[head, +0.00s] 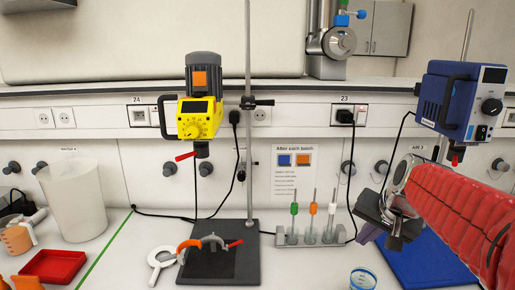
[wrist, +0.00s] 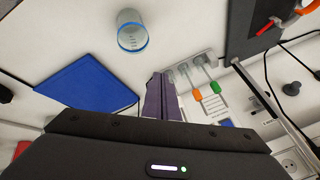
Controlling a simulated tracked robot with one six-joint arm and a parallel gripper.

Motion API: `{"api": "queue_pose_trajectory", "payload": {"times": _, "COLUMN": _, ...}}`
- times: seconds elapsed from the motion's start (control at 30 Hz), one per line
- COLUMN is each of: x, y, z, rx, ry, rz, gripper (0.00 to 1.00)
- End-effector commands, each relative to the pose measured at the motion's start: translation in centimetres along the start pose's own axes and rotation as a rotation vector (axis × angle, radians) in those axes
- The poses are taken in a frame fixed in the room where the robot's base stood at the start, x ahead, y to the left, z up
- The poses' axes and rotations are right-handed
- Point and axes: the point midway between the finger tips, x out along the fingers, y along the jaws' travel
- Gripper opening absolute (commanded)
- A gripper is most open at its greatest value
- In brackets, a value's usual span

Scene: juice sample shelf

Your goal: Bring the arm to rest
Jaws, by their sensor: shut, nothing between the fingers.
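My arm in its red sleeve (head: 460,215) reaches in from the right edge of the head view. My gripper (head: 372,230) hangs above the bench, just right of the small sample rack. In the wrist view my gripper (wrist: 161,98) shows its two dark fingers pressed together, with nothing between them. The fingertips are clear of the bench and apart from every object.
A rack (head: 312,240) with white, orange and green-topped tools stands left of my gripper. A glass beaker (head: 362,280) is in front. A blue mat (head: 425,262) lies below my arm. A blue stirrer motor (head: 462,100) and yellow one (head: 200,118) stand behind.

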Motion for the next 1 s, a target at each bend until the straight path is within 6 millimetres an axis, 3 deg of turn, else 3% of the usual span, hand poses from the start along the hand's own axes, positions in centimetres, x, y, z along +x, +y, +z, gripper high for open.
{"api": "queue_pose_trajectory", "payload": {"times": 0.03, "x": -0.4, "y": 0.2, "z": 2.0, "rx": -0.045, "ry": -0.015, "rz": 0.013, "gripper": 0.00}}
{"api": "queue_pose_trajectory", "payload": {"times": 0.2, "x": -1.2, "y": 1.3, "z": 7.9, "rx": -0.189, "ry": -0.062, "rz": 0.055, "gripper": 0.00}}
{"api": "queue_pose_trajectory", "payload": {"times": 0.6, "x": -2.9, "y": 4.2, "z": 19.1, "rx": -0.452, "ry": -0.111, "rz": 0.112, "gripper": 0.00}}
{"api": "queue_pose_trajectory", "payload": {"times": 0.8, "x": -4.0, "y": 4.5, "z": 22.6, "rx": -0.530, "ry": -0.083, "rz": 0.099, "gripper": 0.00}}
{"api": "queue_pose_trajectory", "payload": {"times": 1.0, "x": -5.6, "y": 3.2, "z": 23.3, "rx": -0.573, "ry": -0.029, "rz": 0.059, "gripper": 0.00}}
